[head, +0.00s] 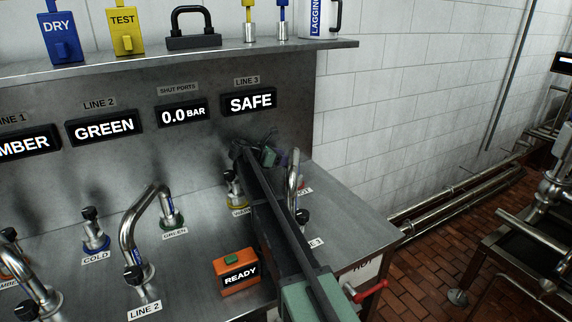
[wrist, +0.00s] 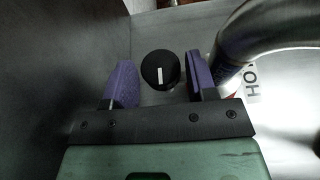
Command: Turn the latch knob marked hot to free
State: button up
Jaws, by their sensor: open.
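The hot latch knob (wrist: 161,68) is round and black with a short white mark on top, which stands nearly upright in the wrist view. My gripper (wrist: 160,61) is open, its two purple pads on either side of the knob, with a visible gap at each side. A partly cut-off hot label (wrist: 252,84) lies to the right. In the head view my gripper (head: 268,154) is over the right end of the bench, and my arm hides the knob. The hot label (head: 303,190) shows partly there.
A curved steel pipe (wrist: 262,32) passes close to the right pad; it also shows in the head view (head: 293,178). An orange box (head: 237,272) reads READY. The line 3 display (head: 250,101) reads SAFE. A red lever (head: 371,290) sticks out at the bench front.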

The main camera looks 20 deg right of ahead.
jog(key=shift+x, duration=0.9)
